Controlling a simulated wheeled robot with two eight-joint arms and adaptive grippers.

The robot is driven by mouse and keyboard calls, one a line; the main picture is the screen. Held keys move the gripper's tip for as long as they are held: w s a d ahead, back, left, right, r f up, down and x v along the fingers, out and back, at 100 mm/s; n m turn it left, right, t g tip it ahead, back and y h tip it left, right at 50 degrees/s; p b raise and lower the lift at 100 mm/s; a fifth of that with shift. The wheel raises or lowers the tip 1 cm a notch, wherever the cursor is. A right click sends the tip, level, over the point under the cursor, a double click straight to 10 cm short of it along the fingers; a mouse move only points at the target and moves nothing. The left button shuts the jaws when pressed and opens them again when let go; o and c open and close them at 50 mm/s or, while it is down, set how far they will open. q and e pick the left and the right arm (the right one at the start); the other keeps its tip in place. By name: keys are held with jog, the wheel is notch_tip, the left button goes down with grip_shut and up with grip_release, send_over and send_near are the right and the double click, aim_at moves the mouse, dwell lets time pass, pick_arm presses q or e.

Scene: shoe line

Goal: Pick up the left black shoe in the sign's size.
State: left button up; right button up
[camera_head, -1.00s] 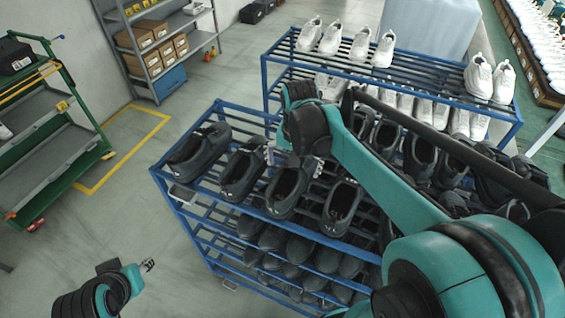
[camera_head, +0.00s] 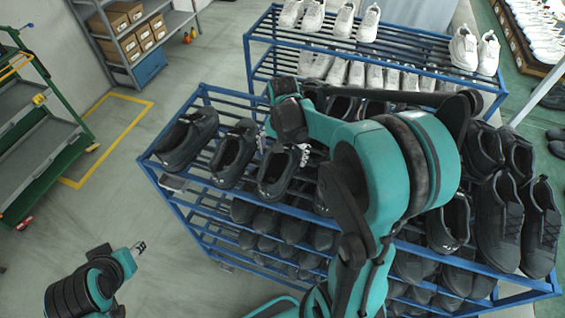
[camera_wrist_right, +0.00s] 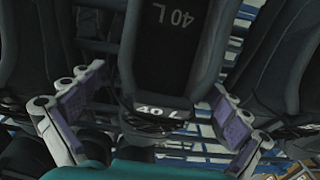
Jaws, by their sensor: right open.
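Black shoes stand in a row on the top shelf of the blue front rack (camera_head: 150,170). My right gripper (camera_head: 284,148) is open above the third black shoe from the left (camera_head: 276,178). In the right wrist view, a black shoe (camera_wrist_right: 170,60) marked "40 L" on its insole and on a heel label lies between the spread fingers of the right gripper (camera_wrist_right: 155,120), with no clear contact. My left gripper (camera_head: 139,247) is low at the left, away from the rack; its finger opening is too small to judge. No size sign is readable.
Other black shoes (camera_head: 231,153) stand close beside this one, with more on lower shelves. White shoes (camera_head: 345,20) stand on a second blue rack (camera_head: 250,55) behind. A green cart (camera_head: 60,150) is at the left. The floor between cart and rack is clear.

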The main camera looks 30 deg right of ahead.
jog(key=c, duration=1.5)
jog(key=shift+r, duration=0.1)
